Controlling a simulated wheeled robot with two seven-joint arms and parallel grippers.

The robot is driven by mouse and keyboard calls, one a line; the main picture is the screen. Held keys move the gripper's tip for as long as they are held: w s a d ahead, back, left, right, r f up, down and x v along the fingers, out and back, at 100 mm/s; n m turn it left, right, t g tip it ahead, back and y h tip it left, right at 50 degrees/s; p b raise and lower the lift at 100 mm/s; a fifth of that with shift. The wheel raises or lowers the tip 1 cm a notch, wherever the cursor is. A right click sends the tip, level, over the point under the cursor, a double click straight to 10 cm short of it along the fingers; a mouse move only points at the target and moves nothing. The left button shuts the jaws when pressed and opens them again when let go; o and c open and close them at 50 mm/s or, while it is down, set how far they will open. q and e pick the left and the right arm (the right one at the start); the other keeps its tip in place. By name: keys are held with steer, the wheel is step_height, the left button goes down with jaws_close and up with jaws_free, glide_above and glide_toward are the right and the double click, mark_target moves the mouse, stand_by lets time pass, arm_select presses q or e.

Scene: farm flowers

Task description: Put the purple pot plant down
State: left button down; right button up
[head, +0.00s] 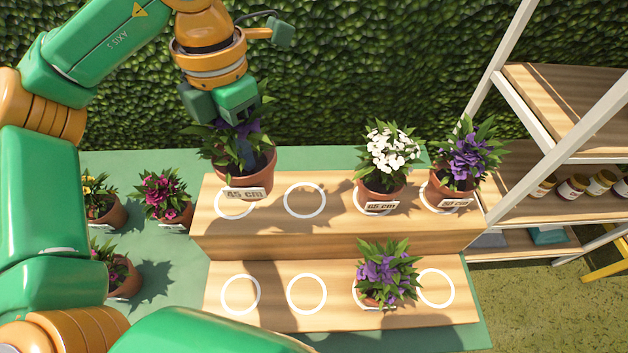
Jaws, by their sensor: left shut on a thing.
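My left gripper (226,100) reaches down from the top and is shut on the purple pot plant (245,160). This plant has purple flowers, green leaves and a terracotta pot with a "45 cm" label. The pot is over the leftmost white ring (235,204) of the upper step on the wooden stand (330,240). It covers the back of that ring. I cannot tell whether the pot touches the step. The fingertips are partly hidden among the leaves. My right gripper is not in view.
A white-flowered pot (384,165) and another purple pot (465,165) stand on the upper step at right. A purple pot (383,275) stands on the lower step. Several rings are empty. Yellow (100,200) and magenta (163,196) pots stand left. Shelves (560,190) stand right.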

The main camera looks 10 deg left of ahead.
arm_select(q)
steer(key=w+d+f, duration=0.2)
steer(key=f, duration=0.1)
steer(key=w+d+f+p, duration=0.1)
steer(key=w+d+f, duration=0.1)
steer(key=f, duration=0.1)
steer(key=w+d+f, duration=0.2)
steer(key=f, duration=0.2)
steer(key=shift+d+p, duration=0.25)
steer(key=shift+p, duration=0.1)
steer(key=shift+f, duration=0.25)
steer(key=shift+f, duration=0.1)
steer(key=c, duration=1.4)
jaws_free()
steer(key=shift+f, duration=0.1)
steer(key=o, duration=0.4)
steer(key=shift+r, duration=0.2)
